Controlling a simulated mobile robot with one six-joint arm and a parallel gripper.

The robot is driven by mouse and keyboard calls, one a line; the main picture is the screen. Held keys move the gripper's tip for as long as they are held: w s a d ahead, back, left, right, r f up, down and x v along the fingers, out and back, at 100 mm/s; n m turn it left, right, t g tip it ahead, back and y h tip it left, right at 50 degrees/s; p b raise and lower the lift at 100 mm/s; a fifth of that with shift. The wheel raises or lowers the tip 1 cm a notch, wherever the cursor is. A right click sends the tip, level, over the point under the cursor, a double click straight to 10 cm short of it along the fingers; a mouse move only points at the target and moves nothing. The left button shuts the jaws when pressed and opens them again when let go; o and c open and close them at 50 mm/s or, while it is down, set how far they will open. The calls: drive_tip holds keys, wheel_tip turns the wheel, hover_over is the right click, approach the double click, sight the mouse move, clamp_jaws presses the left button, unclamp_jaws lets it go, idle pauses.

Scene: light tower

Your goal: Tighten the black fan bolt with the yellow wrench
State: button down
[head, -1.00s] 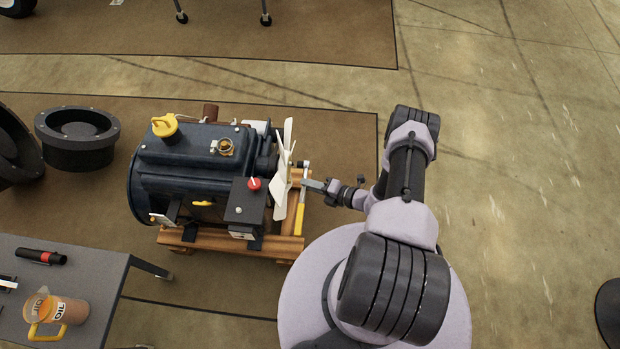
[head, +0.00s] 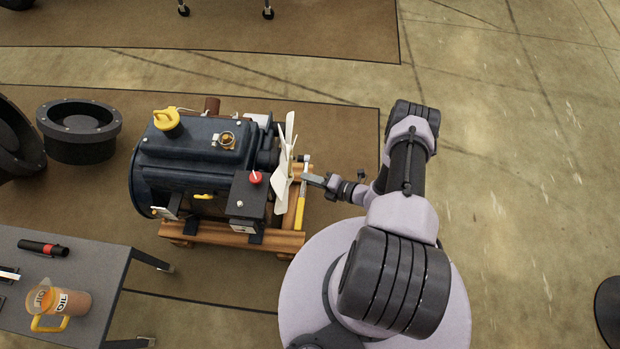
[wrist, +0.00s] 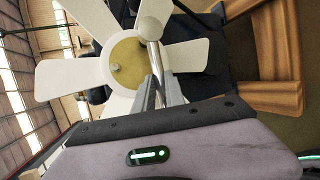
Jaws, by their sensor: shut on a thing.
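The yellow wrench (head: 300,210) stands nearly upright beside the white fan (head: 281,187), its silver head at the top and its yellow handle below. My gripper (head: 306,179) reaches in from the right and is shut on the wrench's shaft just below the head. In the wrist view the two fingers (wrist: 158,90) are on either side of the silver shaft, and the wrench head (wrist: 151,28) lies against the upper right of the fan's yellow hub (wrist: 128,62). A dull bolt (wrist: 115,68) shows at the hub's left. I cannot make out the black bolt; the wrench head may hide it.
The dark blue engine (head: 195,160) with a yellow cap sits on a wooden frame (head: 230,235) left of the fan. A grey table (head: 95,285) with an oil jug (head: 72,302) is at the lower left.

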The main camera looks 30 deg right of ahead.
drive_tip(key=shift+w+a, duration=0.45)
drive_tip(key=shift+a, duration=0.15)
idle(2.1)
drive_tip(key=shift+w+r+m, duration=0.1)
drive_tip(key=shift+r+m, duration=0.35)
drive_tip(key=shift+m, duration=0.15)
drive_tip(key=shift+w+r+m+g+y, duration=0.1)
drive_tip(key=shift+r+m+g+y, duration=0.2)
drive_tip(key=shift+r+m+g, duration=0.25)
